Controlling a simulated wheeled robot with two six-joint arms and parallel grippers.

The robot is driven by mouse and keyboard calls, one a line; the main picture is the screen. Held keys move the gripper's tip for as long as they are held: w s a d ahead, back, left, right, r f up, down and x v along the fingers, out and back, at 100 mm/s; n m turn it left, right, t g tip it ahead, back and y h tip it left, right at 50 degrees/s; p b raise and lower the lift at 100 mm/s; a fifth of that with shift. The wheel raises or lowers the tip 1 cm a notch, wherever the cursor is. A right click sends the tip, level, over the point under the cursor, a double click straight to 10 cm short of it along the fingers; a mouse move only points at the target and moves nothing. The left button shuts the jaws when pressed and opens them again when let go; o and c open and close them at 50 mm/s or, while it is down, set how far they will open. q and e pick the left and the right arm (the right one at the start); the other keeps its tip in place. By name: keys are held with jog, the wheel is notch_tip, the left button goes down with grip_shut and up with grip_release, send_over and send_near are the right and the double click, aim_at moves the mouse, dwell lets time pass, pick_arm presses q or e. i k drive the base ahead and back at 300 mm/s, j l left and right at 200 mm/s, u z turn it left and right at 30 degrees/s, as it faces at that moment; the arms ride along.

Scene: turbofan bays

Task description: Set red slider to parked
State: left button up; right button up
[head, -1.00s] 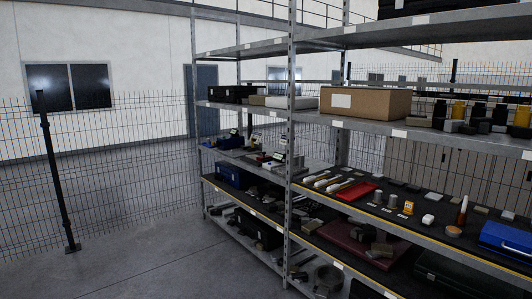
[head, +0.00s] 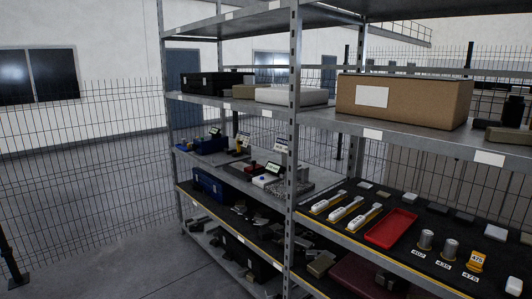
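No part that I can clearly tell as the red slider shows. Several small devices with little displays stand on the left bay's middle shelf (head: 213,161). One is a white device (head: 265,181) with a dark top and a display (head: 273,168) behind it; a small red patch shows near it, too small to make out. Neither of my grippers is in view.
A post (head: 293,120) stands between the bays. A cardboard box (head: 403,101) sits above. Open floor (head: 120,265) lies left, before a mesh fence (head: 100,150).

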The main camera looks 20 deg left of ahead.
aim_at(255, 167)
jog(key=i+j+z, duration=0.15)
jog(key=i+j, duration=0.45)
jog(key=i, duration=0.2)
jog(key=i+j+z, duration=0.1)
jog(key=i+j, duration=0.6)
jog(key=i+l, duration=0.05)
jog(key=i, duration=0.05)
